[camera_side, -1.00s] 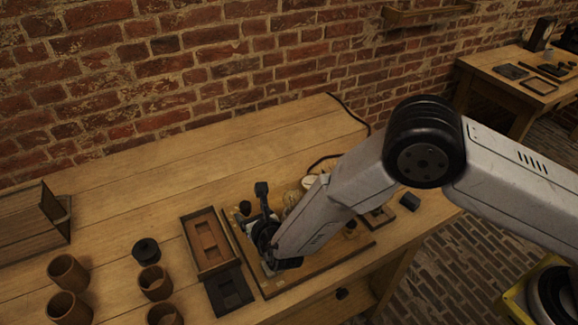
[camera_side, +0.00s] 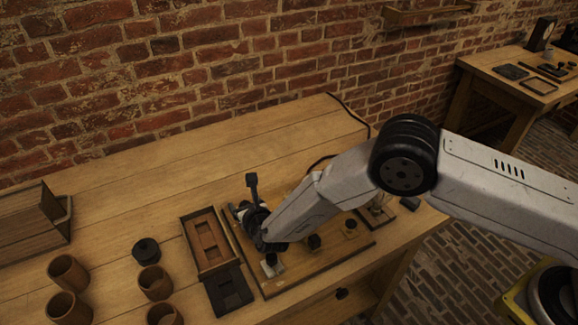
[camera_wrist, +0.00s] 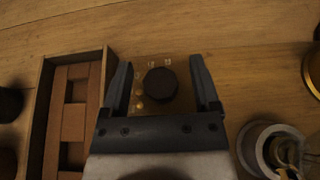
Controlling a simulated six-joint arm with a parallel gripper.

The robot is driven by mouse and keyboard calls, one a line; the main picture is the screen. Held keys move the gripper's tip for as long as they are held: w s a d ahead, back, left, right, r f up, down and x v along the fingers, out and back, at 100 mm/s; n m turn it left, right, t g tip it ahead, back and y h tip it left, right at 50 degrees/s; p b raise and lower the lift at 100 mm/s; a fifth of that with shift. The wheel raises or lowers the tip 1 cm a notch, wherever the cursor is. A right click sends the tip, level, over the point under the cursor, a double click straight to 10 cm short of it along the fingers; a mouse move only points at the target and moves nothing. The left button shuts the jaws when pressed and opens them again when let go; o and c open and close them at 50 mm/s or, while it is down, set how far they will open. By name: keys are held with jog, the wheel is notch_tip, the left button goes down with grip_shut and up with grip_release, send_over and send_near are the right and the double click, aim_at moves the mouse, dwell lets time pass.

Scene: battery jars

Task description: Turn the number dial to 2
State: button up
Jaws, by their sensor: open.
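The number dial (camera_wrist: 160,84) is a dark round knob on a small tan plate in the wrist view. Small pale numerals sit along the plate's left and upper edge, too blurred to read surely. My gripper (camera_wrist: 162,75) is open, with one finger left and one right of the dial, both apart from it. I cannot tell how far down beside the knob the fingertips reach. In the side view my gripper (camera_side: 241,212) is at the left end of the wooden board (camera_side: 290,278), and it hides the dial there.
A wooden tray with blocks (camera_side: 208,240) lies close left of the board; it also shows in the wrist view (camera_wrist: 45,115). A metal-rimmed jar (camera_wrist: 272,148) stands right of my gripper. Brown cups (camera_side: 70,272) stand farther left. The table behind is clear.

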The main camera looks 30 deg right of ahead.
grip_shut()
jog(key=shift+m+h, duration=0.4)
jog(key=shift+h, duration=0.1)
grip_release()
jog(key=shift+s, duration=0.2)
jog(key=shift+v, duration=3.7)
jog(key=shift+r, duration=0.1)
